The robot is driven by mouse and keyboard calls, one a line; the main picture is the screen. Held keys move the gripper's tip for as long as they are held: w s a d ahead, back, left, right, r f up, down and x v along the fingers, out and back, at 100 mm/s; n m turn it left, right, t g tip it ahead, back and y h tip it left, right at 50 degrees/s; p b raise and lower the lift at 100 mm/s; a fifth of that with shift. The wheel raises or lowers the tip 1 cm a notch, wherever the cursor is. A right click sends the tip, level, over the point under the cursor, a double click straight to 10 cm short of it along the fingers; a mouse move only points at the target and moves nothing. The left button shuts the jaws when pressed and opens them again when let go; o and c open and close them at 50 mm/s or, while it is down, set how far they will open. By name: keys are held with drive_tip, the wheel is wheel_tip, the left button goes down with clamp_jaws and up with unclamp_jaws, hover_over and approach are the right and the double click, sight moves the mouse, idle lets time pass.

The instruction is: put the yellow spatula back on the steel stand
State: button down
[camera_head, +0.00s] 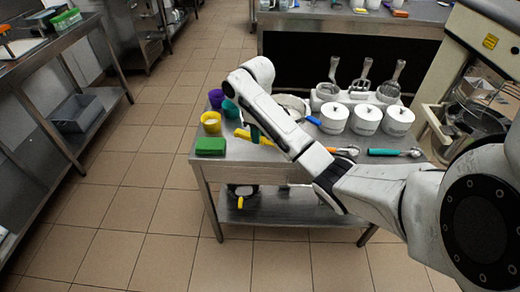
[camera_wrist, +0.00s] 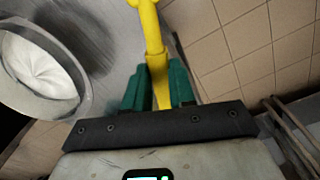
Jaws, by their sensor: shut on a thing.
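The yellow spatula (camera_wrist: 150,30) is held between the green fingers of my gripper (camera_wrist: 160,82) in the wrist view. Its far end runs out of the top of that picture, so I cannot see its whole shape. In the head view my gripper (camera_head: 254,134) is low over the left part of the steel table, and yellow of the spatula (camera_head: 243,134) shows beside it; my arm hides part of it. I cannot tell whether the spatula touches the table. A stand (camera_head: 360,97) with several upright metal utensils is at the table's back right, behind white tubs; I cannot confirm it is the steel stand.
Three white lidded tubs (camera_head: 366,120) stand in a row on the right. A green block (camera_head: 211,146) and yellow cup (camera_head: 211,122) are at the left edge. A teal-handled scoop (camera_head: 390,152) lies at the front right. A white-filled bowl (camera_wrist: 45,72) is left of my gripper.

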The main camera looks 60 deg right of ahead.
drive_tip(key=d+f+b, duration=0.1)
drive_tip(key=w+d+f+b, duration=0.1)
drive_tip(key=d+f, duration=0.1)
drive_tip(key=w+d+f+b, duration=0.1)
drive_tip(key=d+f, duration=0.1)
drive_tip(key=shift+f, duration=0.2)
drive_tip(key=shift+w+d+f, duration=0.1)
drive_tip(key=shift+d+f, duration=0.1)
drive_tip(key=shift+f, duration=0.15)
drive_tip(key=shift+d+f, duration=0.1)
drive_tip(key=shift+f, duration=1.55)
drive_tip(key=shift+f, duration=0.15)
drive_tip(key=c, duration=0.9)
unclamp_jaws()
drive_tip(key=shift+c, duration=0.2)
wheel_tip(320, 180, up, 12)
drive_tip(key=p, duration=0.1)
drive_tip(key=shift+w, duration=0.15)
